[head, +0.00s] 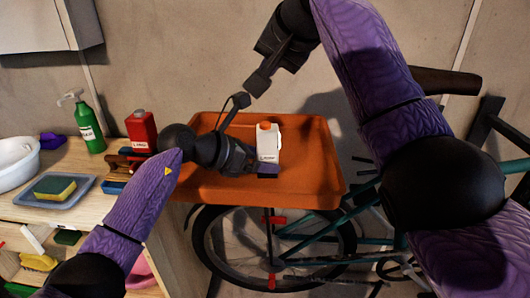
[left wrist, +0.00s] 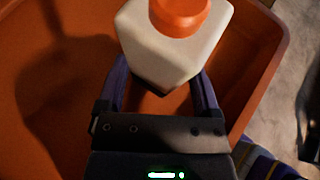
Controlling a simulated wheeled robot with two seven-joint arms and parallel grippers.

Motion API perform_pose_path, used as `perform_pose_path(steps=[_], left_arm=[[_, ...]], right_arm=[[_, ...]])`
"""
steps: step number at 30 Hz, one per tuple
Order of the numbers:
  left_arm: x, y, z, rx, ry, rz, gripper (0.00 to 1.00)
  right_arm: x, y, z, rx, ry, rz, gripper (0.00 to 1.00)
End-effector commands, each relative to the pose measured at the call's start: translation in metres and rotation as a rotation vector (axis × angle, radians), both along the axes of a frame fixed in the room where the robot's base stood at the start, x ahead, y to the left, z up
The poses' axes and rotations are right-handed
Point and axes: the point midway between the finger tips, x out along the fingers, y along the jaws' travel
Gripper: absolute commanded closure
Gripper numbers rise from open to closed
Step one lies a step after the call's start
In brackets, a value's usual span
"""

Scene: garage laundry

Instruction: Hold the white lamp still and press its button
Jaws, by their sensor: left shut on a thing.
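No clear lamp shows. The white thing at my left gripper is a boxy white body (head: 268,143) with a round orange top (head: 266,126) and a small dark label, much like a bottle. My left gripper (head: 266,169) is shut on its lower part. In the left wrist view the fingers lie on either side of the white body (left wrist: 172,52), with the orange top (left wrist: 180,14) cut by the upper edge. It looks upright over the orange tray; I cannot tell whether its base touches. My right gripper (head: 270,46) is above and apart from it; its jaws are unclear.
The orange tray (head: 318,165) has a raised rim and is otherwise bare. A bicycle (head: 225,235) stands beneath and behind it. On the left bench are a red bottle (head: 141,130), green pump bottle (head: 88,128), sponge (head: 55,187) on a grey tray, and white basin (head: 15,165).

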Motion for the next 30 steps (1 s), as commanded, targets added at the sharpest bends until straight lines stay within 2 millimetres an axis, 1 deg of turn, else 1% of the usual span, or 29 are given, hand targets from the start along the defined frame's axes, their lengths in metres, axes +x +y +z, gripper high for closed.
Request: perform_pose_path(steps=[1, 3, 8, 11, 14, 18, 22, 25, 30], left_arm=[[0.000, 0.000, 0.000, 0.000, 0.000, 0.000, 0.11], [0.000, 0.000, 0.000, 0.000, 0.000, 0.000, 0.00], [0.000, 0.000, 0.000, 0.000, 0.000, 0.000, 0.00], [-0.002, 0.004, 0.002, 0.000, -0.002, 0.001, 0.00], [-0.011, 0.019, 0.011, 0.002, -0.003, 0.003, 0.00], [-0.032, 0.048, 0.031, 0.006, -0.003, 0.002, 0.00], [-0.048, 0.071, 0.046, 0.003, -0.001, 0.003, 0.00], [-0.056, 0.082, 0.053, 0.002, 0.001, 0.002, 0.00], [-0.060, 0.087, 0.057, 0.001, 0.001, 0.000, 0.00]], right_arm=[[0.000, 0.000, 0.000, 0.000, 0.000, 0.000, 1.00], [0.000, 0.000, 0.000, 0.000, 0.000, 0.000, 1.00], [0.000, 0.000, 0.000, 0.000, 0.000, 0.000, 1.00], [0.000, 0.000, 0.000, 0.000, 0.000, 0.000, 1.00], [0.000, 0.000, 0.000, 0.000, 0.000, 0.000, 1.00], [0.000, 0.000, 0.000, 0.000, 0.000, 0.000, 1.00], [0.000, 0.000, 0.000, 0.000, 0.000, 0.000, 1.00], [0.000, 0.000, 0.000, 0.000, 0.000, 0.000, 1.00], [0.000, 0.000, 0.000, 0.000, 0.000, 0.000, 1.00]])
